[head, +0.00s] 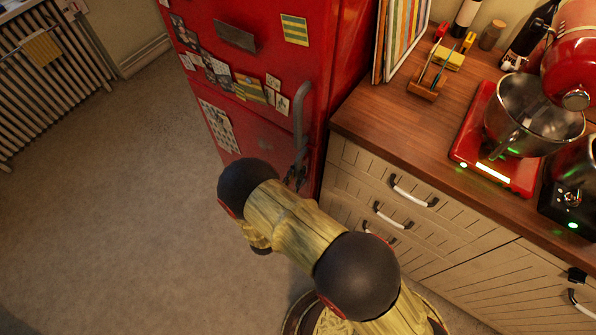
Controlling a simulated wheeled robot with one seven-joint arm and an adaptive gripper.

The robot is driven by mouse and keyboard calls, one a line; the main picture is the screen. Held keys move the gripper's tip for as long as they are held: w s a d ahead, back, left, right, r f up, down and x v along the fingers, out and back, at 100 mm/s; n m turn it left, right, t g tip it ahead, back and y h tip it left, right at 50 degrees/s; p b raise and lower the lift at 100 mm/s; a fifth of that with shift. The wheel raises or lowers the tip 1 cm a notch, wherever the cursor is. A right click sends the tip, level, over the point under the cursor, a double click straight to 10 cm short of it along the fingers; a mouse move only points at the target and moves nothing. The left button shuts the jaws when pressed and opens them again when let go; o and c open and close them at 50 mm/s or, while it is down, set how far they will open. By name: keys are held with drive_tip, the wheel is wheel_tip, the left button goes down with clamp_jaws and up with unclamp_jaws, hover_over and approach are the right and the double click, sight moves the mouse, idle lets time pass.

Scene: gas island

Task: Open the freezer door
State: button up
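The red fridge-freezer (270,62) stands at the top middle of the head view, and its front door looks closed. A long grey vertical handle (299,115) runs along the right side of the door. My gripper (297,177) is small and dark, at the lower end of the handle, close to the door's right edge. My arm's wooden-looking links and dark round joints hide part of the gripper and the lower front of the fridge. I cannot tell whether the fingers touch the handle or are open or shut.
A wooden counter (400,125) with drawers (385,205) stands close on the right of the fridge. It holds a red stand mixer with a metal bowl (530,110). The floor (120,220) to the left is clear, with a radiator (50,75) at the far left.

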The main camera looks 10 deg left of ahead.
clamp_jaws()
drive_tip(key=shift+s, duration=0.1)
idle(0.4)
